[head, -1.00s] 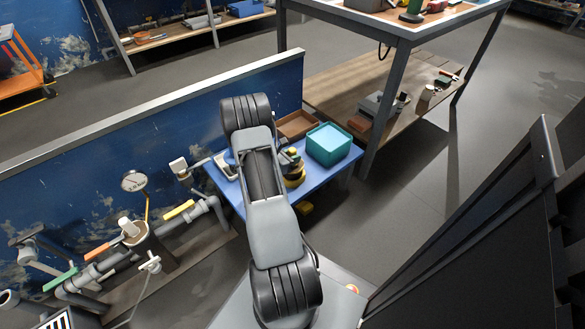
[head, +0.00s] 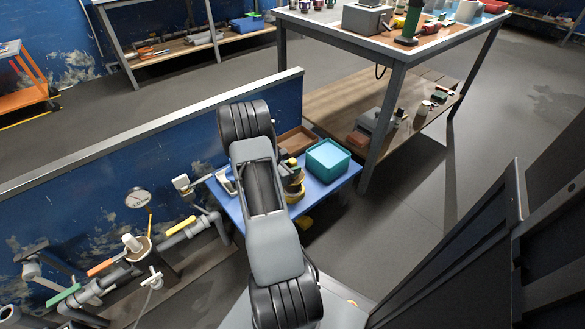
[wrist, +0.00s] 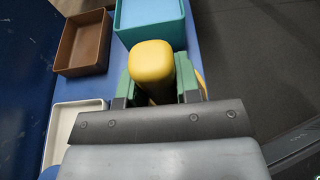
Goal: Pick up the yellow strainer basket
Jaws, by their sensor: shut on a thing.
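The yellow strainer basket (wrist: 152,62) shows in the wrist view as a rounded yellow block end, standing between the green fingers of my gripper (wrist: 158,78). The fingers are shut on it, one on each side. Its lower part is hidden by the dark wrist plate. I cannot tell whether it touches the table below. In the head view my arm covers most of the gripper area, and yellow and dark parts (head: 294,191) show just right of the arm over the blue table.
The blue table (head: 331,183) holds a teal bin (head: 328,160), a brown tray (head: 296,140) and a white tray (wrist: 72,118). A blue wall and pipes with a gauge (head: 138,198) stand at left.

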